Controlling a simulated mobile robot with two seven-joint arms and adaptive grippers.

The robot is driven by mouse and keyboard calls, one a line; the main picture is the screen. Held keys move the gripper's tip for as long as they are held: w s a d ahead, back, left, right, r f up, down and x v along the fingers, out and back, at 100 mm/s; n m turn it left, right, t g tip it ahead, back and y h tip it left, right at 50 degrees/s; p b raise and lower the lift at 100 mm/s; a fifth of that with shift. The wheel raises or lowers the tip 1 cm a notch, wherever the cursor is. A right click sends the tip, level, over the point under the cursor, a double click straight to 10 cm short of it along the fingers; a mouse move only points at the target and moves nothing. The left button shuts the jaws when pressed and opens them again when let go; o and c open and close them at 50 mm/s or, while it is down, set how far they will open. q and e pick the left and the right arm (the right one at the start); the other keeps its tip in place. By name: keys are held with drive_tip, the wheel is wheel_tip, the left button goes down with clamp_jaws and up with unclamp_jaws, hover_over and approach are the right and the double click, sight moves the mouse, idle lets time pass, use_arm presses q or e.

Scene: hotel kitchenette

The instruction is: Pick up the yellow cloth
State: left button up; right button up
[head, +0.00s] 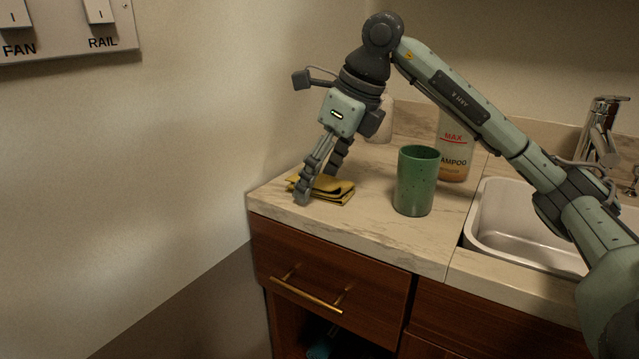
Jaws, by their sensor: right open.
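The yellow cloth (336,191) lies folded on the left end of the marble counter, near its front edge. My right gripper (318,187) points down at the cloth, its fingers open. One finger stands in front of the cloth's left part and hides some of it; the other is behind, over the cloth's far side. I cannot tell whether the fingers touch the cloth. My left gripper is not in view.
A green cup (416,182) stands right of the cloth. Behind it are a shampoo bottle (455,150) and a pale container (384,122), partly hidden by my arm. A sink (488,222) with a faucet (604,115) lies to the right. A wall borders the counter's left.

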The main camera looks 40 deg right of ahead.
idle(0.3)
drive_tip(key=c, duration=1.2)
drive_tip(key=shift+r, duration=0.4)
wheel_tip(320, 180, up, 4)
drive_tip(key=shift+a+r+p, duration=0.1)
drive_tip(key=shift+r+p, duration=0.1)
drive_tip(key=shift+p, duration=0.4)
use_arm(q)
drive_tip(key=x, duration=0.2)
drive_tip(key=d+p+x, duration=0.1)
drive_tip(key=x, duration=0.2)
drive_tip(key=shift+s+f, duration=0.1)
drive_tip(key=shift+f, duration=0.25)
use_arm(e)
drive_tip(key=s+a+r, duration=0.1)
drive_tip(key=a+r, duration=0.5)
drive_tip(key=a, duration=0.5)
drive_tip(key=shift+s+a, duration=0.2)
drive_tip(key=shift+s, duration=0.15)
drive_tip(key=shift+r, duration=0.1)
